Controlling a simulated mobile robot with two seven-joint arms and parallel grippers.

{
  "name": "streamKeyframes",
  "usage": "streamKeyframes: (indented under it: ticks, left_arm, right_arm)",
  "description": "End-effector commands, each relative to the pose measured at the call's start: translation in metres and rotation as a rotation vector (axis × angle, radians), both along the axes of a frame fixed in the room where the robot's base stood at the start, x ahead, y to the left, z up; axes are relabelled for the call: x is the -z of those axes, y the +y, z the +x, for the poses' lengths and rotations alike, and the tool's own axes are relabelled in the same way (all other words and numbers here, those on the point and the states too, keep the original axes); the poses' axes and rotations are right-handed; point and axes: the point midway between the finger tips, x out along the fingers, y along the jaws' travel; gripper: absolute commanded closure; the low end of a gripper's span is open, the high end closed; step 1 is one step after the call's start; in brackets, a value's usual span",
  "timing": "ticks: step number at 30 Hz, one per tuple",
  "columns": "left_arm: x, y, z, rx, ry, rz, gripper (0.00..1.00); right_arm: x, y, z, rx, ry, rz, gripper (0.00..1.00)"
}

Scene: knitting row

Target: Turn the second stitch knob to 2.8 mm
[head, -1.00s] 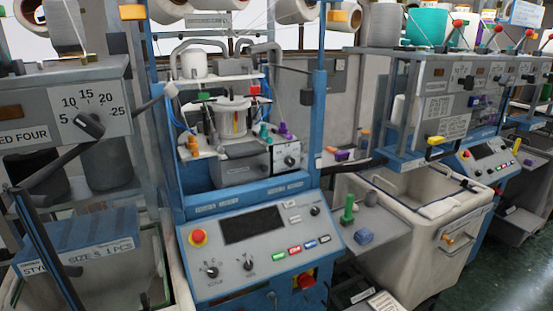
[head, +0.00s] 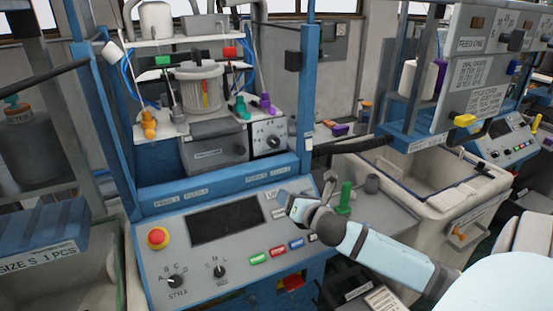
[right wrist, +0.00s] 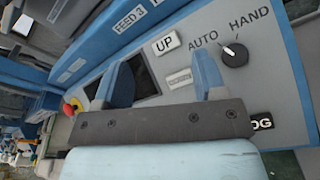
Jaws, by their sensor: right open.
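A small black knob (head: 271,141) sits on a white-faced dial plate at the right of the middle machine's upper shelf. Its markings are too small to read, and I cannot tell whether it is the second stitch knob. My right gripper (head: 290,203) is above the right part of the sloped control panel, below and apart from that knob. In the right wrist view its two blue fingers (right wrist: 165,80) are spread with nothing between them. The panel with an AUTO/HAND knob (right wrist: 234,54) and an UP button (right wrist: 166,43) lies beyond them. My left gripper is not in view.
The control panel carries a red stop button (head: 158,238), a dark screen (head: 226,220), STYLE (head: 176,281) and SIZE (head: 219,271) knobs. A green peg (head: 344,195) stands on the side shelf. Blue posts (head: 307,90) flank the upper shelf.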

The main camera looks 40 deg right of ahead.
Motion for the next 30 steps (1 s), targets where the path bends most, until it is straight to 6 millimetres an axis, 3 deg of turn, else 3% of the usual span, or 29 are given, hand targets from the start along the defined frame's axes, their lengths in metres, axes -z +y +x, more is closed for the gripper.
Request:
streamKeyframes:
  ticks: [3, 6, 9, 14, 30]
  left_arm:
    - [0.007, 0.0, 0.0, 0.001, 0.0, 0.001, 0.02]
    - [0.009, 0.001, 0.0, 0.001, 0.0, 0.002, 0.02]
    - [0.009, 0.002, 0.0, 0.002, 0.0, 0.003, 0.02]
    - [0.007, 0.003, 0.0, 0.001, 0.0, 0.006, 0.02]
    - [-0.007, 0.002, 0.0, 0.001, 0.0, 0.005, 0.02]
  right_arm:
    - [-0.043, -0.022, 0.013, 0.008, -0.022, -0.279, 0.35]
    - [-0.066, -0.032, 0.017, 0.02, -0.027, -0.423, 0.35]
    - [-0.076, -0.037, 0.02, 0.027, -0.028, -0.489, 0.35]
    - [-0.08, -0.043, 0.034, 0.031, -0.027, -0.505, 0.35]
    - [-0.079, -0.072, 0.129, 0.03, -0.027, -0.5, 0.35]
